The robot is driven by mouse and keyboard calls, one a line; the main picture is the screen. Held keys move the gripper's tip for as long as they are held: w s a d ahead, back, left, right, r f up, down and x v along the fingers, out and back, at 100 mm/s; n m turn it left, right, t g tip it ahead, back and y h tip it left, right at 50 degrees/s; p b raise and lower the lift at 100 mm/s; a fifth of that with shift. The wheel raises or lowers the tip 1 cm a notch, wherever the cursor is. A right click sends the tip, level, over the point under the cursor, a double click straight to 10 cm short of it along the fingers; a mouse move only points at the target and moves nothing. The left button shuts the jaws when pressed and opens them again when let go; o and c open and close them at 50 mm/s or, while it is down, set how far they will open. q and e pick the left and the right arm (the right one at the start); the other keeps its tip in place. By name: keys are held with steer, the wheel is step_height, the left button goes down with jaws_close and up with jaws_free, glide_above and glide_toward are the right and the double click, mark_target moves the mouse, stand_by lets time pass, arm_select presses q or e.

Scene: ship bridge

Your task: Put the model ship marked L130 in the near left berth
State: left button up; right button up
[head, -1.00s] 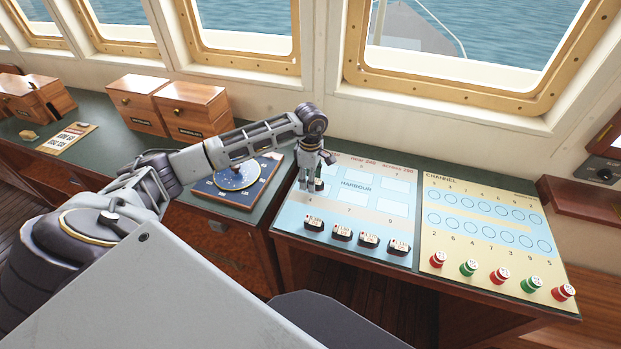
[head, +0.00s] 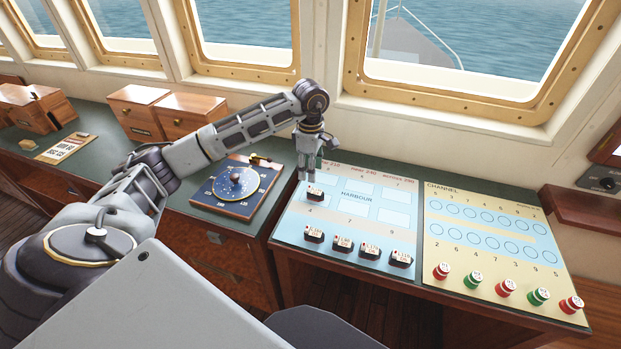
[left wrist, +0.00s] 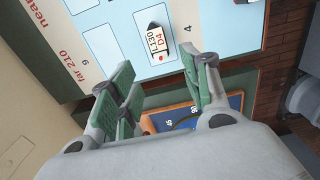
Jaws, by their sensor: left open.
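The model ship (head: 314,194), a small dark hull with a white top, stands on the blue harbour board in the near left berth. In the left wrist view the ship (left wrist: 157,43) carries a label that looks like L130 with a red D4 below. It lies within the pale berth rectangle. My left gripper (head: 308,175) is above the board, just behind the ship. In the left wrist view its green-padded fingers (left wrist: 163,80) are spread, with nothing between them and the ship beyond their tips. My right gripper is not in view.
Several other ships (head: 342,243) stand in a row along the harbour board's (head: 290,232) front edge. The channel board (head: 490,236) to the right holds red and green buoys (head: 505,288). A blue dial (head: 237,182) is to the left. The window wall is behind.

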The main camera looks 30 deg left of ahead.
arm_select(q)
steer(key=shift+r, duration=1.7)
steer(key=shift+d+f, duration=0.1)
